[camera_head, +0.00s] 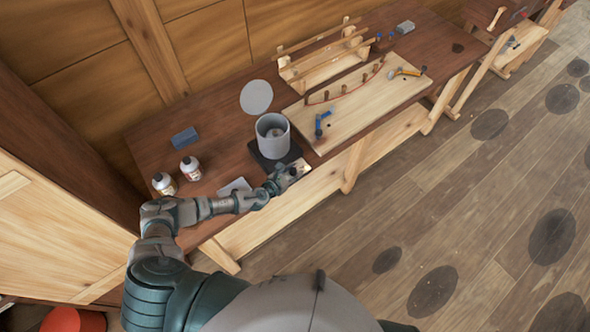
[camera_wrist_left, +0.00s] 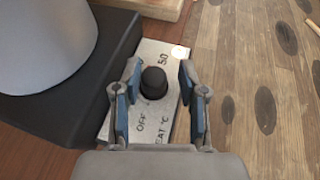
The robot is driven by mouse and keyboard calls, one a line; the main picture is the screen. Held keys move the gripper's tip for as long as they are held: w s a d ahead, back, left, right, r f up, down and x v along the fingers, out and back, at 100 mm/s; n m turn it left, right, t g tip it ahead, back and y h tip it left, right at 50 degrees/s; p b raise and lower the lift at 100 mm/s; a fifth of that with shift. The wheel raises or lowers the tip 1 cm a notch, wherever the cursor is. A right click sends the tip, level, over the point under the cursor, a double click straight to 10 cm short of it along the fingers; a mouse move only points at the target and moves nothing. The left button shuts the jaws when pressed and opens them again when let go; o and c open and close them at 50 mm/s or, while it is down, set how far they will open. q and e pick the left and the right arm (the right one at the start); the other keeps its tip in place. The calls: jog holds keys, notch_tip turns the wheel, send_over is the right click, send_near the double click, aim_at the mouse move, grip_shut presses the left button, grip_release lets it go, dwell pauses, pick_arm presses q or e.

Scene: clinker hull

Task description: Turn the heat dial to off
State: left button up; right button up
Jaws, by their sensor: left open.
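The heat dial (camera_wrist_left: 153,83) is a black knob on a pale metal panel (camera_wrist_left: 119,131) marked "OFF", "50" and "HEAT °C" in the left wrist view. My left gripper (camera_wrist_left: 158,78) is open, with its two blue-padded fingers on either side of the dial. Gaps show between the pads and the knob. In the head view my left gripper (camera_head: 290,172) is at the panel by the bench's front edge and mostly covers the dial. Where the dial points cannot be made out. My right gripper does not show.
A grey pot (camera_head: 273,137) stands on a black base (camera_head: 262,163) right beside the panel, with a round lid (camera_head: 256,97) behind it. A board (camera_head: 345,108) with clamps lies to the right.

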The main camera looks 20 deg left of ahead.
pick_arm(q)
jog(key=shift+w+d+f, duration=0.25)
jog(key=shift+w, duration=0.2)
jog(key=shift+w+a, duration=0.1)
jog(key=shift+a, duration=0.1)
jog(key=shift+a+f, duration=0.1)
jog(key=shift+a, duration=0.4)
jog(key=shift+c, duration=0.7)
jog(key=c, duration=0.4)
grip_shut()
jog(key=shift+d, duration=0.4)
jog(key=shift+w+a, duration=0.1)
jog(key=shift+a, duration=0.15)
jog(key=shift+d, duration=0.1)
jog(key=shift+r, duration=0.2)
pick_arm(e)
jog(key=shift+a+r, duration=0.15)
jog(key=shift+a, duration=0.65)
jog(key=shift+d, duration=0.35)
